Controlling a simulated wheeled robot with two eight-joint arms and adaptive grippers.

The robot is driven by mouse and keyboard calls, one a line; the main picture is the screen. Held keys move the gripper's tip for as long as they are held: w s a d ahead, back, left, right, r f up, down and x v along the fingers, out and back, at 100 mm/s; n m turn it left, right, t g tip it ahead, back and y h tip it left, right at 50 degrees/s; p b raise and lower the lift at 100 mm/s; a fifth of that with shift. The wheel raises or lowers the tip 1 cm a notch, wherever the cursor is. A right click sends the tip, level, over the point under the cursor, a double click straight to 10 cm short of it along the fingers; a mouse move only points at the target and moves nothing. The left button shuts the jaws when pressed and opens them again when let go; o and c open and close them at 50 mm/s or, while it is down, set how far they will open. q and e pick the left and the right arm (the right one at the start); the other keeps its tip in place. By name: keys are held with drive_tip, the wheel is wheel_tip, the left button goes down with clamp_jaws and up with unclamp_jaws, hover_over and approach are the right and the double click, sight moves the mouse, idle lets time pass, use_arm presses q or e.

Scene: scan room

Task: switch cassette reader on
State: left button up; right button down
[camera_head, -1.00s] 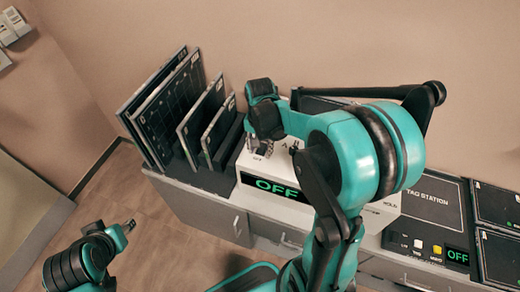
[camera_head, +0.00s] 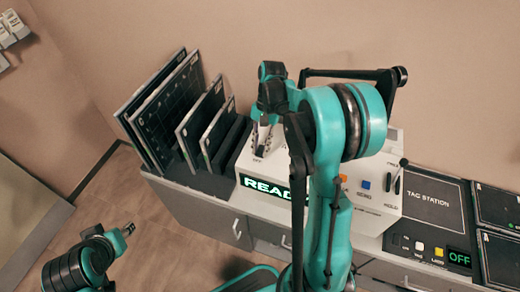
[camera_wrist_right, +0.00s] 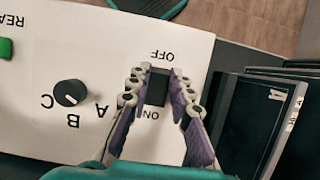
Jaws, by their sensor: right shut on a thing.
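The cassette reader (camera_head: 385,160) is a white sloped box on the counter, partly behind my right arm. Its display (camera_head: 264,187) glows green with letters starting "READ"; my arm covers the rest. My right gripper (camera_head: 261,140) is at the reader's left end. In the right wrist view, my right gripper (camera_wrist_right: 160,88) is shut on the black power switch (camera_wrist_right: 157,87), with a finger on either side. The switch lies between the labels OFF and ON. My left gripper (camera_head: 128,229) is low at the left, away from the reader; its jaws are too small to judge.
A rack (camera_head: 211,180) of upright dark cassettes stands left of the reader. A knob (camera_wrist_right: 69,93) marked A, B, C is beside the switch. A lever (camera_head: 400,174) marked HOLD is at the reader's right. The tag station (camera_head: 432,205) beyond it shows OFF.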

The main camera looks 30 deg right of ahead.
idle(0.3)
drive_tip(key=c, duration=1.4)
unclamp_jaws()
drive_tip(key=shift+o, duration=0.2)
drive_tip(key=shift+r, duration=0.1)
drive_tip(key=v, duration=1.2)
drive_tip(key=s+a+f+n+t+h, duration=0.1)
drive_tip(key=s+a+f+n+t, duration=0.1)
drive_tip(key=s+a+n+t, duration=0.3)
drive_tip(key=s+a+f+n+t+h+b, duration=0.1)
drive_tip(key=s+a+f+n+t+h, duration=0.1)
drive_tip(key=s+a+n+t, duration=0.3)
drive_tip(key=s+a+f, duration=0.1)
drive_tip(key=s+a, duration=0.2)
drive_tip(key=shift+s+a+f+b, duration=0.2)
drive_tip(key=shift+a+f+b, duration=0.05)
drive_tip(key=shift+f+b, duration=0.05)
